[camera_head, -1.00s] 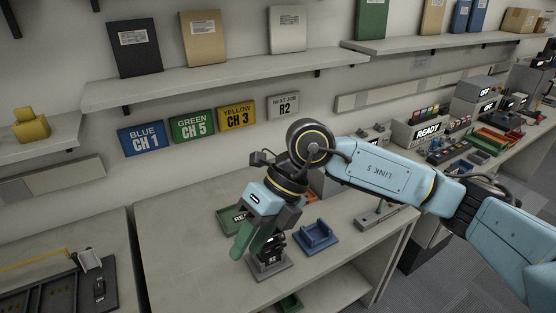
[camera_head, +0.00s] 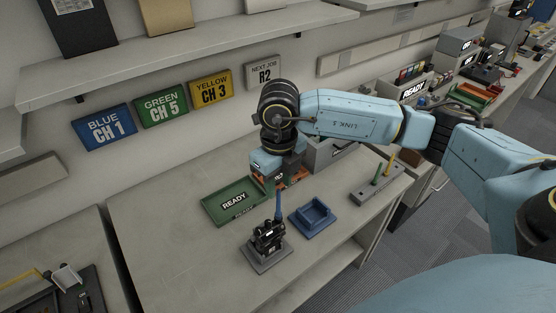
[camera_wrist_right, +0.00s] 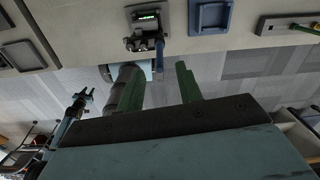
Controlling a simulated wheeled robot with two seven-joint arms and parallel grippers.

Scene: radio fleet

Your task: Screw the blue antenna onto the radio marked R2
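The black radio (camera_head: 268,236) stands upright in a grey fixture (camera_head: 262,262) on the bench; its marking is too small to read now. The blue antenna (camera_head: 278,205) stands upright at the top of the radio. I cannot tell how far it is threaded. In the right wrist view, the radio (camera_wrist_right: 142,28) shows a lit green display and the blue antenna (camera_wrist_right: 159,55) beside it. My right gripper (camera_wrist_right: 158,88) has its green fingers spread with nothing between them. In the head view, it is behind the antenna, apart from it. My left gripper is not visible.
A green READY tray (camera_head: 212,212) lies left of the radio and an empty blue cradle (camera_head: 313,217) right. A grey rack (camera_head: 365,195) holds a green and a yellow antenna. A wall sign (camera_head: 263,73) reads NEXT JOB R2. The bench's left part is clear.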

